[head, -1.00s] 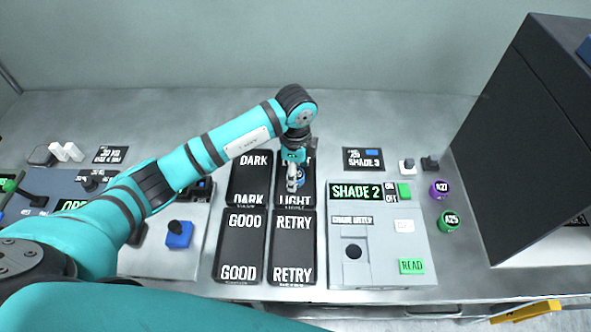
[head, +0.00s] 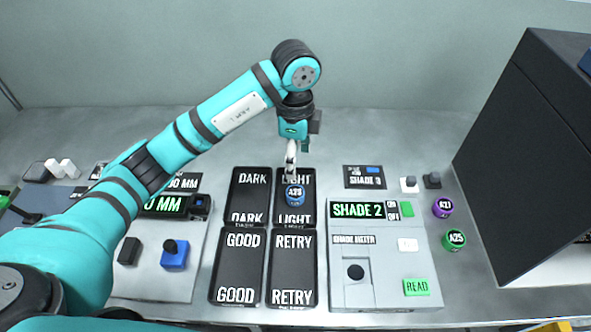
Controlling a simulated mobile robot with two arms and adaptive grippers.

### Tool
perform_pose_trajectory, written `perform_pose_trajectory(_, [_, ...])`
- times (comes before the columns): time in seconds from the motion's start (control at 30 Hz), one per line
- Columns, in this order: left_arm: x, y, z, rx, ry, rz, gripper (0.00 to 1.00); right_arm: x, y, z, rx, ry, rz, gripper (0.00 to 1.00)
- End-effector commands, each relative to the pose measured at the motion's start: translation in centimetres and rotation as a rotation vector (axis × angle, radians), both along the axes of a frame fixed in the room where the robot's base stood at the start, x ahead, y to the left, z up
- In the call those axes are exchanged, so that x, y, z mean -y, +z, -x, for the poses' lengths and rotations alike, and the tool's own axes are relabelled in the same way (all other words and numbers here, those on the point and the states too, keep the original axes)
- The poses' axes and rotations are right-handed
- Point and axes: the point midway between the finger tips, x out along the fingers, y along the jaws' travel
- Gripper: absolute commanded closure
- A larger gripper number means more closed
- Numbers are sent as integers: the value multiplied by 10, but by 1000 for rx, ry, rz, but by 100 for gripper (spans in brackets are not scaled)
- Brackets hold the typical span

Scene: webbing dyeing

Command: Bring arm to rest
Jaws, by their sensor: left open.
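My left arm reaches in from the left, and its gripper (head: 291,158) points down above the far end of the black LIGHT tray (head: 295,178). The gripper is open and stands apart from a blue-banded puck (head: 295,194), which sits on the LIGHT tray just nearer to me. The puck's label seems to read A25 or similar. My right gripper is not in view.
The DARK (head: 249,196), GOOD (head: 237,268) and RETRY (head: 293,270) trays look empty. The shade meter (head: 380,282) shows SHADE 2. A purple puck (head: 442,208) and a green puck (head: 454,240) stand at right, beside a tall dark box (head: 530,140).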

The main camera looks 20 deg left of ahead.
Motion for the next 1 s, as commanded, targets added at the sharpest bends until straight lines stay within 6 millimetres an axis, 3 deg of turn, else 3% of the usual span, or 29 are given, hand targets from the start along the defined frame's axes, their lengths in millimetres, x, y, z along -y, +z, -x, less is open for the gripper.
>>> perform_pose_trajectory(0.6, [0, 7, 1, -2, 0, 0, 34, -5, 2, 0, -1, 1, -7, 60])
perform_pose_trajectory(1.0, [0, 72, 0, -2, 0, 0, 34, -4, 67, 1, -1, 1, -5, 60])
